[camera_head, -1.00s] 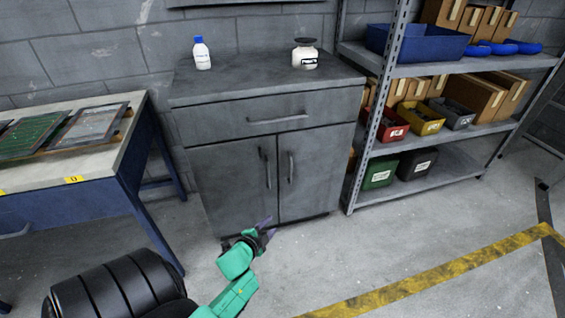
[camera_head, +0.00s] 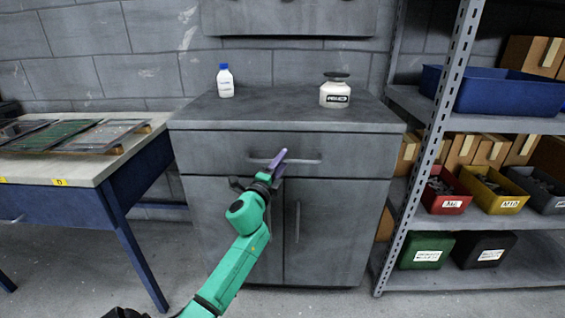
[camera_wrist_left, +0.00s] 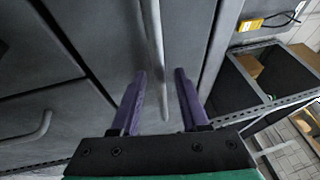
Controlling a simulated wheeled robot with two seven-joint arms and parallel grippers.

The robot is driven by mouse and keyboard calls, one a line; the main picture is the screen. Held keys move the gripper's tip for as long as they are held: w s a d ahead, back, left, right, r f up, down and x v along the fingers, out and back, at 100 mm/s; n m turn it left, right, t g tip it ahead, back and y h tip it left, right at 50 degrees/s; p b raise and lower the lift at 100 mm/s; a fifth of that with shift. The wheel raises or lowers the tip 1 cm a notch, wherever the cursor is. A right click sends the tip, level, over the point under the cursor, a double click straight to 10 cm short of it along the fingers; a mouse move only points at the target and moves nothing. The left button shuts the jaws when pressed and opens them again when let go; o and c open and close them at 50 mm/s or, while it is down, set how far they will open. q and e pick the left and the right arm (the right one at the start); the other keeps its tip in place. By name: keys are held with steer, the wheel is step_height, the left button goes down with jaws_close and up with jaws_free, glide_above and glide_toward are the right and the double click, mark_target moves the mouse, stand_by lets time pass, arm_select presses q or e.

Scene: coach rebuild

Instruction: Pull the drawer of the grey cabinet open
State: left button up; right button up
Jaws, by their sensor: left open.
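The grey cabinet (camera_head: 330,225) stands against the wall, with one wide drawer (camera_head: 220,150) above two doors. The drawer looks closed. Its bar handle (camera_head: 308,161) is partly covered by my left gripper (camera_head: 266,170) in the head view. In the left wrist view, the handle (camera_wrist_left: 152,35) runs lengthwise between the two purple fingers of my left gripper (camera_wrist_left: 160,75), which are open. I cannot tell whether the fingers touch it or how deep it sits between them. My right gripper is not in view.
A workbench (camera_head: 75,172) is at left. A metal shelf unit (camera_head: 400,210) with bins is close at right. One door handle (camera_head: 297,221) shows below the drawer.

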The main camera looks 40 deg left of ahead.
arm_select(q)
steer(key=shift+w, duration=0.3)
jaws_close()
stand_by(1.2)
